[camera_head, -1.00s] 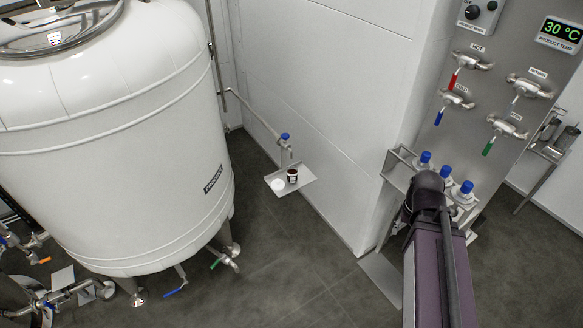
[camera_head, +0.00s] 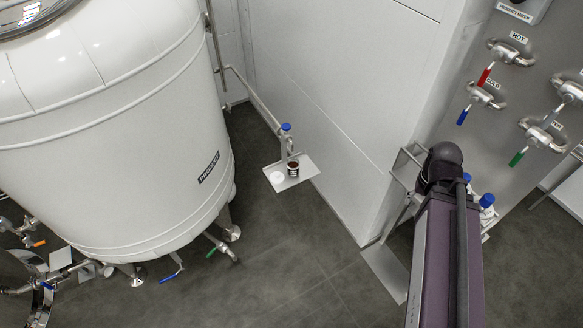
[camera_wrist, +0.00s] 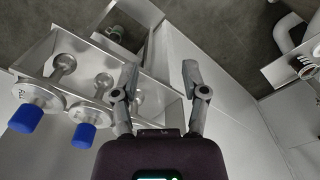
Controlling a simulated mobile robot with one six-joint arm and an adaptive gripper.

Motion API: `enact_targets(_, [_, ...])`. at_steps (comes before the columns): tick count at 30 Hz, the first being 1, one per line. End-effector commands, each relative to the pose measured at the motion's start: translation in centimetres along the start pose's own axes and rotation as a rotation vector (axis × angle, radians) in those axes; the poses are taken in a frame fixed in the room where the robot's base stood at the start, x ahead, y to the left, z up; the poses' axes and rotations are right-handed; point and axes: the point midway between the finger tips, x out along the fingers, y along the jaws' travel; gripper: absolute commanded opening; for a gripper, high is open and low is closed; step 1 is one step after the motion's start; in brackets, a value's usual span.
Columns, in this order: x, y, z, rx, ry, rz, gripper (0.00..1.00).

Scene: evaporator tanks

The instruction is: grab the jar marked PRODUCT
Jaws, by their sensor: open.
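In the head view a small jar (camera_head: 293,168) with dark contents and a pale label stands on a small metal tray (camera_head: 306,171) below a wall pipe. Its label is too small to read. A round white lid-like disc (camera_head: 277,178) lies beside it. In the wrist view, a jar (camera_wrist: 309,69) with a dark marking shows at the right edge, partly cut off. My gripper (camera_wrist: 159,82) is open with nothing between its fingers, well left of that jar. In the head view my arm hides the gripper.
A large white tank (camera_head: 110,120) labelled PRODUCT fills the left. A sampling pipe with a blue knob (camera_head: 286,127) rises over the tray. A valve panel (camera_head: 515,110) stands right. The middle floor is clear.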

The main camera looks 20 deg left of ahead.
Motion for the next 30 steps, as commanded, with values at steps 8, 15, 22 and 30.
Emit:
enact_targets(8, [0.1, 0.0, 0.0, -0.002, 0.0, 0.001, 0.84])
enact_targets(15, [1.5, -0.6, -0.7, -0.073, 0.008, 0.044, 0.85])
enact_targets(22, [4.8, -3.0, -2.5, -0.278, 0.026, 0.173, 0.85])
enact_targets(30, [9.1, -6.9, -5.4, -0.637, 0.042, 0.401, 0.85])
